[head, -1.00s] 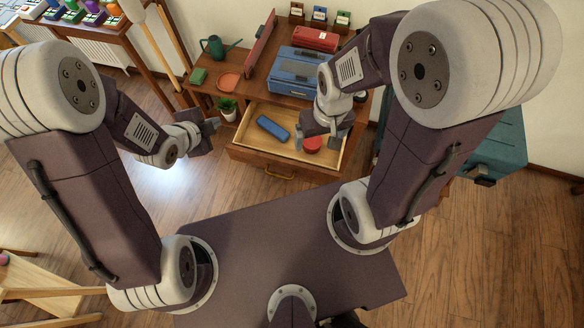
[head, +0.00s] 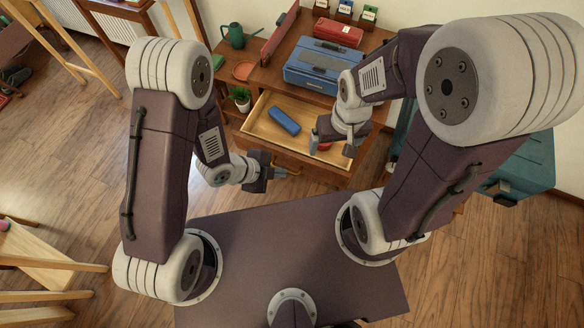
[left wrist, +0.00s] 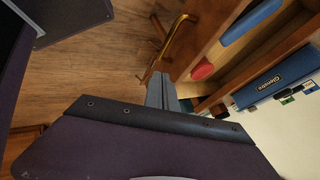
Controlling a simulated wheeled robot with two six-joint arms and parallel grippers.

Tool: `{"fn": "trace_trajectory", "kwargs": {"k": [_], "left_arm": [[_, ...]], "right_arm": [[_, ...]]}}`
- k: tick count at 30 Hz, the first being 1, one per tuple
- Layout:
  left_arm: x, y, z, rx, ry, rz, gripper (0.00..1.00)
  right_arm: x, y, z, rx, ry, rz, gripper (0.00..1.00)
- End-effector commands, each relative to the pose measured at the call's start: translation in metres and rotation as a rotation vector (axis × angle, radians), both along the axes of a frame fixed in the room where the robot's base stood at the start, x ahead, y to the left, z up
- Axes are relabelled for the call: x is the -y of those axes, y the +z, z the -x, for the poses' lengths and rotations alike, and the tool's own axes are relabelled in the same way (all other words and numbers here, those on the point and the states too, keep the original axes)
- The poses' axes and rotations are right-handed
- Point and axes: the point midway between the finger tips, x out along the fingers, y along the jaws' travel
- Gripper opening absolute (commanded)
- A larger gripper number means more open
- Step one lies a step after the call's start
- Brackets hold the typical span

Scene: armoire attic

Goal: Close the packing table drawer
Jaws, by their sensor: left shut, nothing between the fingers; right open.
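The packing table (head: 262,76) has its drawer (head: 262,130) pulled out toward me. A blue case (head: 283,121) and a red round thing (head: 325,146) lie inside; my right gripper partly hides the red one. My left gripper (head: 283,172) is shut and empty, just in front of the drawer front. In the left wrist view its fingers (left wrist: 163,92) point toward the drawer's wooden front, with the brass handle (left wrist: 178,38) beside them; contact cannot be told. My right gripper (head: 332,149) is open above the drawer's right part.
A blue toolbox (head: 322,66), a red box (head: 338,33), a green watering can (head: 234,36) and an orange saucer (head: 243,70) stand on the tabletop. A potted plant (head: 241,97) is left of the drawer. A teal chest (head: 520,165) stands at the right.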

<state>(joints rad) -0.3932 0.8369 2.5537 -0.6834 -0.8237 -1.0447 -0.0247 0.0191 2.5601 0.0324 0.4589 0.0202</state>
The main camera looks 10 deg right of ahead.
Motion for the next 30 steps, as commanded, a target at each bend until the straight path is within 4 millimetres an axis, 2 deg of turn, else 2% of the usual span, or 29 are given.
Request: {"fn": "trace_trajectory", "kwargs": {"k": [1, 5, 8, 11, 18, 30], "left_arm": [[0.004, -0.016, -0.002, 0.005, -0.002, 0.003, 0.0], [0.011, -0.026, -0.004, 0.007, -0.001, 0.002, 0.0], [0.024, -0.043, -0.007, 0.003, -0.003, 0.001, 0.0], [0.033, -0.031, -0.02, 0.003, 0.002, 0.001, 0.0], [0.046, -0.033, -0.039, 0.001, 0.001, 0.0, 0.0], [0.047, -0.033, -0.042, 0.001, 0.002, 0.0, 0.0]], "right_arm": [[0.0, -0.023, 0.0, 0.0, 0.0, 0.0, 0.9], [0.0, -0.052, 0.0, 0.0, 0.0, 0.0, 0.9], [0.0, -0.07, 0.0, 0.0, 0.0, 0.0, 0.9], [0.0, -0.056, 0.0, 0.0, 0.0, 0.0, 0.9], [0.0, -0.051, 0.0, 0.001, 0.0, 0.0, 0.9], [0.0, -0.051, 0.0, 0.0, 0.0, 0.0, 0.9]]}}
